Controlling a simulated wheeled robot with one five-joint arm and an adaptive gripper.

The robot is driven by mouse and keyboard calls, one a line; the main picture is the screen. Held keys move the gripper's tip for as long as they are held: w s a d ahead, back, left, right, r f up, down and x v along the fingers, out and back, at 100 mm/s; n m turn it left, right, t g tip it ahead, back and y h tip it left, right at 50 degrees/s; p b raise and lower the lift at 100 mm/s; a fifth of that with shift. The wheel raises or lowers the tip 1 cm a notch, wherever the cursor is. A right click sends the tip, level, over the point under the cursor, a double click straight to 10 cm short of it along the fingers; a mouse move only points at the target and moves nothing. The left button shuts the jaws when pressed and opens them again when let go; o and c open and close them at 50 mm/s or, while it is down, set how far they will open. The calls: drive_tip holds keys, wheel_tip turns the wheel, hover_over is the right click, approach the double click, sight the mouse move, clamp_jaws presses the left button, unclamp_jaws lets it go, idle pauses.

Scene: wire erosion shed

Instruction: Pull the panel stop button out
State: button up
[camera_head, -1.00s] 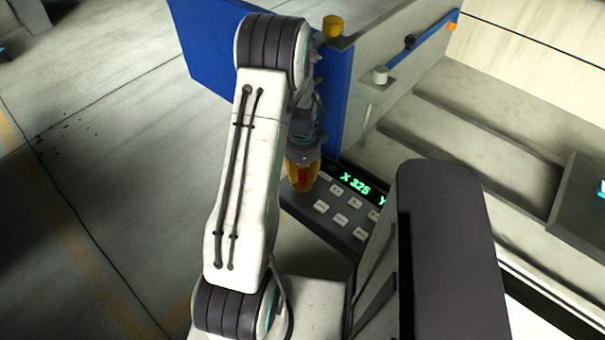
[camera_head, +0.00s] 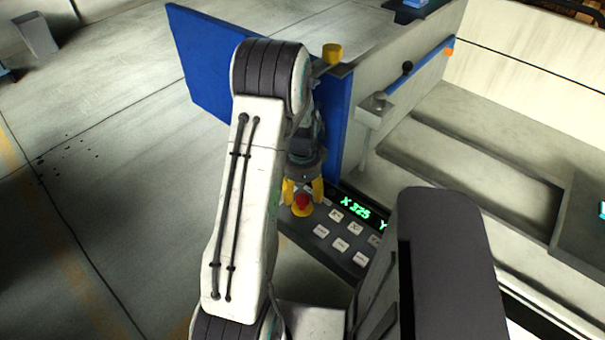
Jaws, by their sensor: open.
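The panel stop button (camera_head: 302,201) is red on a yellow base, at the left end of the dark control panel (camera_head: 322,244). My gripper (camera_head: 303,190) has yellow fingers, which are spread apart above and around the red button head. The gripper is open and nothing shows between the fingers except the button below or behind them. I cannot tell whether the fingers touch the button. My white arm link hides part of the panel's left side.
The panel has a green X/Y readout (camera_head: 354,208) and several pale keys (camera_head: 340,243). A blue door panel (camera_head: 205,60) stands behind the arm. A blue bar (camera_head: 425,66) with a black knob lies right. Open floor is at left.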

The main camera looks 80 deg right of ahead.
sight(302, 198)
wheel_tip(302, 198, up, 10)
idle(0.5)
idle(0.7)
